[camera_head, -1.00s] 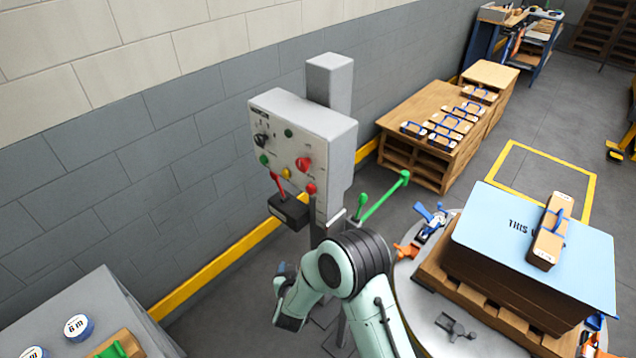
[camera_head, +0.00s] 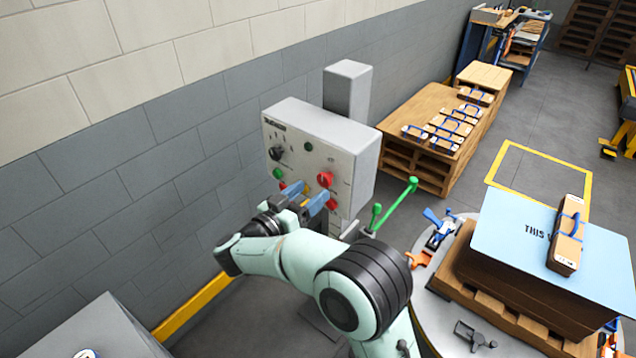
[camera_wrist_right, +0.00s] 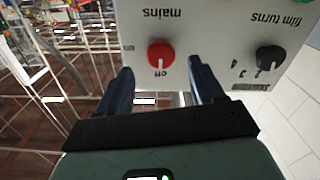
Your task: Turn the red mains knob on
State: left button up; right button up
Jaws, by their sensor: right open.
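The red mains knob (camera_head: 325,179) is on the front of the grey control box (camera_head: 352,152), on the right side of its panel. In the right wrist view the panel appears upside down, with the red knob (camera_wrist_right: 160,53) beside the word "mains". A pale mark on the knob seems to face the "off" label; "on" is printed to one side. My right gripper (camera_head: 305,194) is open in front of the panel, just below and left of the knob in the head view. In the wrist view its two blue fingers (camera_wrist_right: 160,67) stand on either side of the knob, with no contact visible.
A black knob (camera_wrist_right: 270,58) labelled "film turns" is beside the mains knob. Red and green buttons are low on the panel, partly behind my gripper. A green-ended lever (camera_head: 397,202) stands right of the box. The loaded turntable (camera_head: 440,300) is at the lower right.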

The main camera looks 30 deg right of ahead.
aim_at(323, 182)
pick_arm(q)
jog(key=shift+w+r, duration=0.4)
pick_arm(e)
jog(key=shift+x, duration=2.05)
jog(key=c, duration=1.1)
jog(key=shift+o, duration=0.2)
pick_arm(q)
jog(key=shift+s+f, duration=0.1)
